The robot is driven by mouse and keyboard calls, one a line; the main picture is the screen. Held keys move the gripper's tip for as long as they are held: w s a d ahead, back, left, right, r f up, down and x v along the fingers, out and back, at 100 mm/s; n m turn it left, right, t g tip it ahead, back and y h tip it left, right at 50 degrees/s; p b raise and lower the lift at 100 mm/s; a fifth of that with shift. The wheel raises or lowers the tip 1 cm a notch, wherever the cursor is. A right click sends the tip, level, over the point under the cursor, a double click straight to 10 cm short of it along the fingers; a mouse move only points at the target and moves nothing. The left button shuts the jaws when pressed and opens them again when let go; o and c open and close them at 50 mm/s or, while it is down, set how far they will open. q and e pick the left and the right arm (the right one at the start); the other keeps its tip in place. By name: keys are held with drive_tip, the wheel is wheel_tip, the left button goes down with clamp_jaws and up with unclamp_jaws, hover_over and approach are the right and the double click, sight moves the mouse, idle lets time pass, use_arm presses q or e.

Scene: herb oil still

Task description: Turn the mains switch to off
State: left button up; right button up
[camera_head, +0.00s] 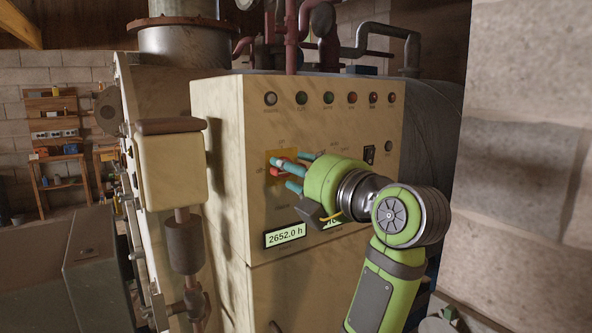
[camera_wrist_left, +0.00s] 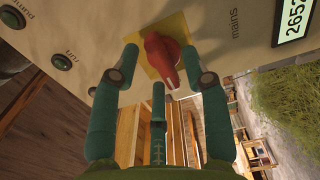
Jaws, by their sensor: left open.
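The mains switch is a red handle on a yellow plate, on the cream cabinet front (camera_head: 225,125). In the left wrist view the red handle (camera_wrist_left: 162,60) lies between my fingertips, with the yellow plate (camera_wrist_left: 176,25) behind and the label "mains" beside it. My left gripper (camera_wrist_left: 160,62) is open, with teal fingers on both sides of the handle and a third finger below. I cannot tell whether they touch it. In the head view the left gripper (camera_head: 284,172) reaches the panel from the right and partly covers the switch.
A row of round lamps (camera_head: 328,98) runs along the cabinet top. A lit display (camera_head: 285,236) reads 2652.0 h below the switch. A cream box (camera_head: 171,168) on a pipe stands left of the cabinet. A block wall (camera_head: 530,110) rises at the right.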

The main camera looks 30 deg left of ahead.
use_arm(q)
drive_tip(key=v, duration=0.7)
drive_tip(key=shift+d, duration=0.15)
